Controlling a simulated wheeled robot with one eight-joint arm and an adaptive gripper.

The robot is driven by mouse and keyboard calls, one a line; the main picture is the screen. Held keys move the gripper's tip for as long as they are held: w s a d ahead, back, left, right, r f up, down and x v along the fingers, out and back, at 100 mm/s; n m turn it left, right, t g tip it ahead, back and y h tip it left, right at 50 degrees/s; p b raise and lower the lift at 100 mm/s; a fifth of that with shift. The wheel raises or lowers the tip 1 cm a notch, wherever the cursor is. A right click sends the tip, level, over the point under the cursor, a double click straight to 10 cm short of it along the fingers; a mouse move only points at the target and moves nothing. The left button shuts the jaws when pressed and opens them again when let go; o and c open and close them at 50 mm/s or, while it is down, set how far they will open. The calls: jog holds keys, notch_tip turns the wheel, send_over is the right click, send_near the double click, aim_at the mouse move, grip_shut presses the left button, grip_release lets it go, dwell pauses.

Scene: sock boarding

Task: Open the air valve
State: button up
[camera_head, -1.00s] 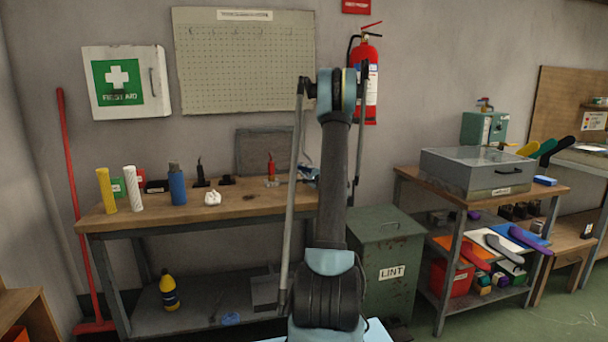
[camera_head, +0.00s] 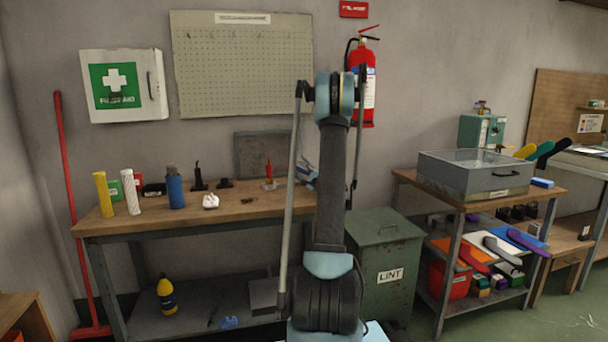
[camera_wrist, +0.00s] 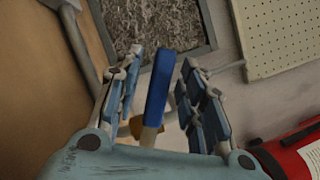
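A blue lever handle (camera_wrist: 158,85) stands between the fingers of my gripper (camera_wrist: 162,65) in the wrist view. It looks like the air valve's handle. A brass-coloured part shows beside its lower end. My gripper is open, with one finger on each side of the handle and a narrow gap on both sides. I see no clear contact. In the head view, my arm hides the valve and most of my gripper, at the right end of the wooden workbench (camera_head: 255,208).
A red fire extinguisher (camera_head: 369,95) hangs on the wall close by; its red body also shows in the wrist view (camera_wrist: 290,155). A pegboard (camera_head: 240,65) and a dark framed panel (camera_head: 262,153) are behind the bench. A green lint bin (camera_head: 385,240) stands to the right.

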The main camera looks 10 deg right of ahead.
jog(key=shift+r, duration=0.1)
jog(key=shift+r, duration=4.9)
jog(key=shift+d, duration=0.1)
